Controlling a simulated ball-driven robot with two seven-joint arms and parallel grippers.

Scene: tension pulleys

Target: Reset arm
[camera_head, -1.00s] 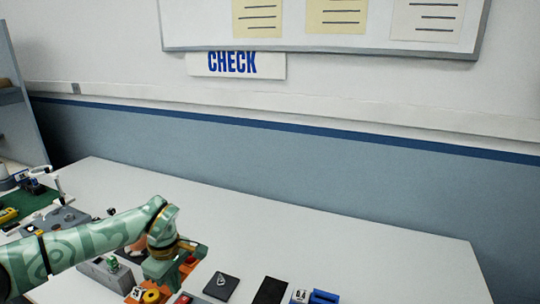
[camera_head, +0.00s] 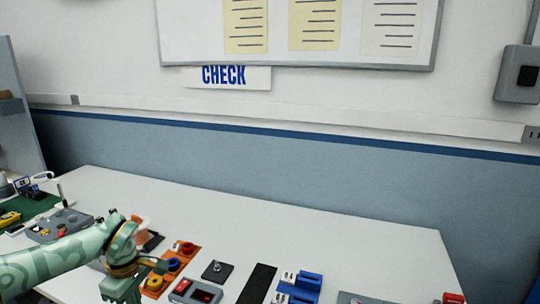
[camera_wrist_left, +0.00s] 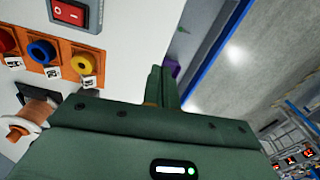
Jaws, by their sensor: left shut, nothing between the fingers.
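My left gripper shows in the left wrist view (camera_wrist_left: 164,85) with its fingers together and nothing between them. In the head view my left arm comes in from the left, with the gripper (camera_head: 122,290) low at the table's front, left of an orange holder (camera_head: 191,257). The holder carries red, blue and yellow ring-shaped pulleys; the wrist view shows the holder too (camera_wrist_left: 69,61), at upper left. A copper-coloured spool (camera_wrist_left: 30,122) lies beside the gripper body in the wrist view. My right gripper is not in view.
The white table (camera_head: 330,240) is clear toward the back. A grey box with a red switch (camera_head: 195,291), a dark square plate with a metal piece (camera_head: 217,271), a black strip (camera_head: 258,284) and a blue block (camera_head: 301,286) line the front. A grey unit (camera_head: 60,225) stands left.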

